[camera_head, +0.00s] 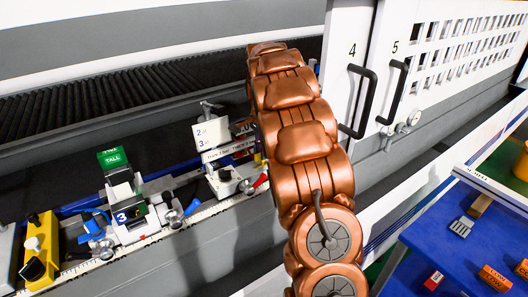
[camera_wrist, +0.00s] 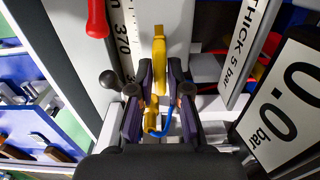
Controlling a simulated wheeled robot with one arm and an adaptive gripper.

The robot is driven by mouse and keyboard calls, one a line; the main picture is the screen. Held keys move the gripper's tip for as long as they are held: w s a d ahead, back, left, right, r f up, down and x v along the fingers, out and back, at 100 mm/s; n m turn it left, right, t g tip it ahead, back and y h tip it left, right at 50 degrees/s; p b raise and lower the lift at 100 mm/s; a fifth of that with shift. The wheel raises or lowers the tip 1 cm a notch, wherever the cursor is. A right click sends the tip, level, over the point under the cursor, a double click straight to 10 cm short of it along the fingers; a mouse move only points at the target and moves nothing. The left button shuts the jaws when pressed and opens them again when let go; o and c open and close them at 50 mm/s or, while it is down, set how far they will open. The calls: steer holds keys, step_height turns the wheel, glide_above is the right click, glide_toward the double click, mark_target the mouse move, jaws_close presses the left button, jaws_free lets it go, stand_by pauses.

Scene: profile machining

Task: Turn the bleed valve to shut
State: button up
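The bleed valve appears to be the yellow lever (camera_wrist: 158,65), seen in the wrist view with its yellow lower end and a blue curved piece below it. My gripper (camera_wrist: 160,72) is open, with one dark finger on each side of the lever. A gap shows at least on the right side, and I cannot tell whether the left finger touches. A display reading 0.0 bar (camera_wrist: 285,105) stands to the right of the fingers. In the head view my copper arm hides the gripper and most of the lever.
A red handle (camera_wrist: 97,18) and a dark ball knob (camera_wrist: 109,78) lie left of the fingers. A "THICK 5 bar" plate (camera_wrist: 245,45) is close on the right. In the head view, a blue table (camera_head: 440,255) with small blocks stands at right, and clamp stations line the rail at left.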

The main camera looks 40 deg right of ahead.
jaws_close()
steer(key=m+p, duration=0.1)
steer(key=m, duration=0.2)
steer(key=shift+m, duration=0.8)
steer(key=m+p, duration=0.1)
steer(key=m, duration=0.3)
steer(key=shift+m, duration=0.3)
